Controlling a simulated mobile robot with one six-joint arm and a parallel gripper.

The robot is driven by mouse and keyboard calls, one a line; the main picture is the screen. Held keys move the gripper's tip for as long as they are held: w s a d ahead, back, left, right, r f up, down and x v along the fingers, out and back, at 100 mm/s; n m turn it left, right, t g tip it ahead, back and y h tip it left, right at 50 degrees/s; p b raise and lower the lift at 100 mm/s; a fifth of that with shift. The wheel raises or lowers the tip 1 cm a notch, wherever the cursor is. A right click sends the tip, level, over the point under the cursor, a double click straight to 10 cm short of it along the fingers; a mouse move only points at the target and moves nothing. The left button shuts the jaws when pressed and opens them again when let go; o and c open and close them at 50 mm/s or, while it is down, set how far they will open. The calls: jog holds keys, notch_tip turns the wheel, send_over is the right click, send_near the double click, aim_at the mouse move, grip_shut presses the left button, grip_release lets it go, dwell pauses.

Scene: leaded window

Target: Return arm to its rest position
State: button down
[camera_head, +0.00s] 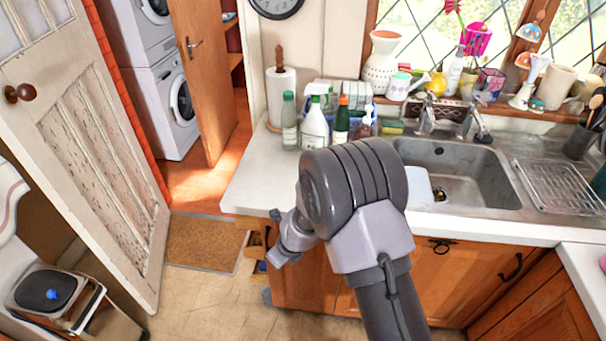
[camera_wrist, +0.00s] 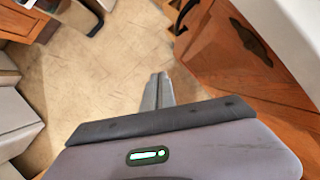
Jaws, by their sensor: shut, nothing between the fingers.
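My gripper (camera_wrist: 158,78) shows in the wrist view with its two grey fingers together and nothing between them. It points down over the beige tiled floor (camera_wrist: 98,82), beside the wooden cabinet fronts. In the head view my arm reaches up from the bottom, bends in front of the counter, and its wrist end hangs at the left of the bend, before the cabinet. The fingers cannot be made out clearly there. My gripper holds no object.
The white counter (camera_head: 248,190) carries a paper towel roll (camera_head: 282,98) and several bottles, with a metal sink (camera_head: 470,178) at right. A step stool (camera_head: 60,295) stands at lower left. An open panelled door (camera_head: 95,150) is at left.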

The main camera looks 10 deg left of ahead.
jog(key=d+r+n+t+y+b, duration=0.1)
jog(key=d+r+n, duration=0.15)
jog(key=r, duration=0.55)
jog(key=d+r+n+b, duration=0.1)
jog(key=r+n, duration=0.2)
jog(key=r, duration=0.4)
jog(key=s+d+r+n+t+b, duration=0.1)
jog(key=s+d+r+n, duration=0.7)
jog(key=r, duration=0.4)
jog(key=s+d+r+n+h, duration=0.1)
jog(key=s+d+n, duration=0.2)
jog(key=s+d, duration=0.2)
jog(key=s+d+r+n+t+h+b, duration=0.1)
jog(key=s+d+n, duration=0.3)
jog(key=s, duration=0.7)
jog(key=shift+s+d+r+h+b, duration=0.2)
jog(key=shift+s+d+h+b, duration=0.15)
jog(key=shift+d, duration=0.7)
jog(key=shift+w, duration=0.1)
